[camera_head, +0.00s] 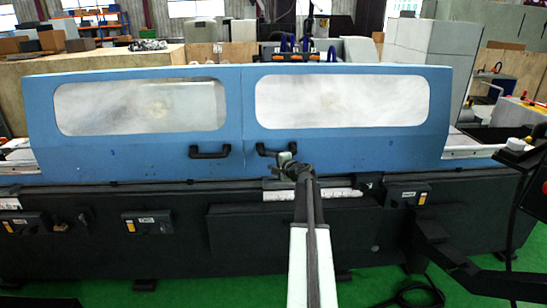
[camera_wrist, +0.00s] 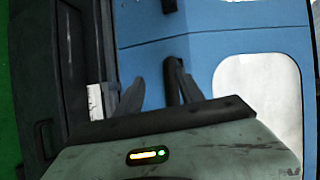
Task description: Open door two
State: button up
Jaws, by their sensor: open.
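The grinder has two blue sliding doors side by side, each with a pale window. The left door (camera_head: 150,155) carries a black bar handle (camera_head: 210,152) near its lower right corner; this handle also shows at the top of the wrist view (camera_wrist: 168,5). The right door (camera_head: 345,150) carries a black handle (camera_head: 265,149) at its lower left, partly hidden by my gripper (camera_head: 287,163). In the wrist view, my gripper (camera_wrist: 152,88) is open, and the dark right-door handle (camera_wrist: 170,80) overlaps its right finger. I cannot tell whether they touch.
The dark machine base (camera_head: 280,235) runs below the doors, with small switch panels (camera_head: 148,222) on it. A dark arm-like fixture (camera_head: 450,245) stands out at the right. Green floor (camera_head: 370,285) lies in front, with a black cable (camera_head: 415,295) on it.

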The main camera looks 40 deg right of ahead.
jog(key=s+d+r+m+h, duration=0.1)
jog(key=s+d+m+h, duration=0.1)
jog(key=d, duration=0.3)
jog(key=b+x, duration=0.1)
jog(key=x, duration=0.6)
jog(key=shift+w+t+y, duration=0.3)
jog(key=shift+w, duration=0.05)
jog(key=shift+a, duration=0.1)
grip_shut()
dwell(0.6)
